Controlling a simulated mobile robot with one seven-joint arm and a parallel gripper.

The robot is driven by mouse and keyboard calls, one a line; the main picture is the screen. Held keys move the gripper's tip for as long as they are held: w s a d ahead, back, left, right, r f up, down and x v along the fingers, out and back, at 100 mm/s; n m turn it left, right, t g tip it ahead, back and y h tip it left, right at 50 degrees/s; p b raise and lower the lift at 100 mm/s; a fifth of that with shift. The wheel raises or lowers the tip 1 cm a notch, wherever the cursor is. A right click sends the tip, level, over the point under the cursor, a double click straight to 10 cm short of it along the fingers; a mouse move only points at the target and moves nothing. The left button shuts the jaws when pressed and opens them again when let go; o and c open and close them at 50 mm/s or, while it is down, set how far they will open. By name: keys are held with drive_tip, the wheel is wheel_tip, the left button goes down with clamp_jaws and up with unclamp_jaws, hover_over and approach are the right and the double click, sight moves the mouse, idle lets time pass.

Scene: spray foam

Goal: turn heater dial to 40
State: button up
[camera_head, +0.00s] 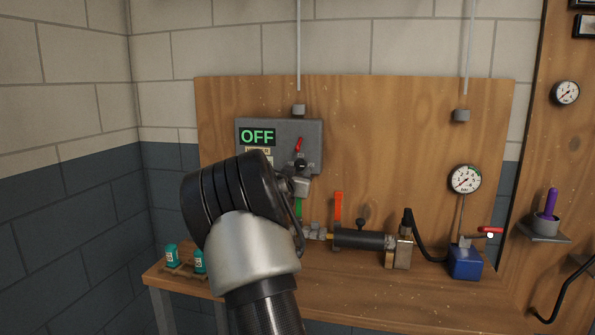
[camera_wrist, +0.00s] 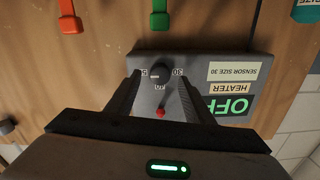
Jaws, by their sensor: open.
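The grey heater box (camera_head: 310,134) is mounted on the wooden backboard, and its green display (camera_head: 257,136) reads OFF. A black dial (camera_head: 301,164) is on its front below a small red lever (camera_head: 298,144). The wrist view shows the box upside down, with the dial (camera_wrist: 160,72), printed numbers around it, "30" among them, and the red lever (camera_wrist: 160,112). My gripper (camera_wrist: 159,82) is open, its fingers on either side of the dial. I cannot tell whether they touch it. In the head view my arm hides the lower left of the box.
Below the box are a green handle (camera_wrist: 159,20) and a red-orange handle (camera_head: 338,205). Teal containers (camera_head: 171,255) stand at the left end.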

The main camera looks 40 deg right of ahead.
sight(300, 165)
drive_tip(key=shift+x, duration=1.15)
drive_tip(key=c, duration=1.1)
drive_tip(key=shift+o, duration=0.2)
